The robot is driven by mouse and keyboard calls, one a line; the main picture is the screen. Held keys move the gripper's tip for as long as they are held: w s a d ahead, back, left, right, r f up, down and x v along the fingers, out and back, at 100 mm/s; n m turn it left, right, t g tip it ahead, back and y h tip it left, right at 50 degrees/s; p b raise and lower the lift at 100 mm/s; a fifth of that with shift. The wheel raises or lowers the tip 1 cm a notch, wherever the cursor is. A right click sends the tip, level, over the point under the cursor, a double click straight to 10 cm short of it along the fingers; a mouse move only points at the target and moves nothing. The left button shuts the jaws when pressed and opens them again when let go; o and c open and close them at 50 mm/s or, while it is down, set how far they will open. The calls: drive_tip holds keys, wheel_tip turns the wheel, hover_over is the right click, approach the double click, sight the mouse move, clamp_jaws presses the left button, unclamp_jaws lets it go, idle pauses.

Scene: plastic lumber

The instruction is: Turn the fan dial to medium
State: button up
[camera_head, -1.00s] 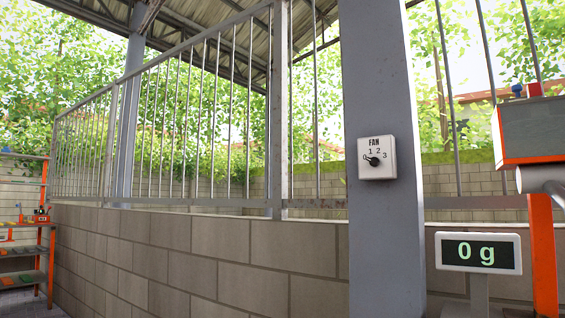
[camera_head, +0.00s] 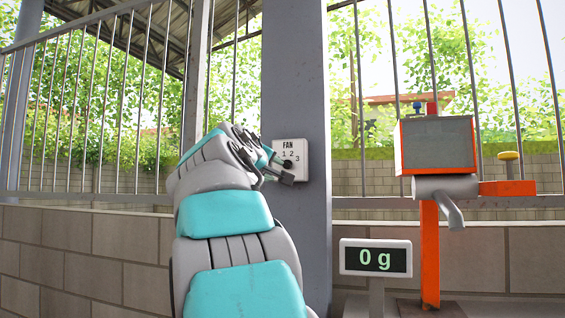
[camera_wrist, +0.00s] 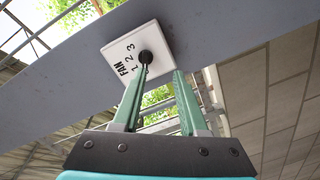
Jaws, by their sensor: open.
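In the wrist view my gripper (camera_wrist: 163,72) is open. The left finger's tip is right at the dial's lower edge; I cannot tell if it touches. The right finger is apart, to the dial's right. The dial's pointer direction is unclear.
A scale display (camera_head: 375,258) reading 0 g and an orange-framed machine (camera_head: 430,240) stand to the right.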

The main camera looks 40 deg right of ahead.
sight(286, 164)
drive_tip(key=shift+h, duration=0.3)
drive_tip(key=w+d, duration=0.1)
drive_tip(key=d, duration=0.1)
drive_tip(key=d+r+p, duration=0.1)
drive_tip(key=d, duration=0.1)
drive_tip(key=w+d+r+p, duration=0.1)
drive_tip(key=d, duration=0.1)
drive_tip(key=shift+w+d+r, duration=0.1)
drive_tip(key=shift+w+d, duration=0.1)
drive_tip(key=shift+w, duration=0.15)
drive_tip(key=shift+w+d, duration=0.25)
drive_tip(key=shift+d, duration=0.25)
clamp_jaws()
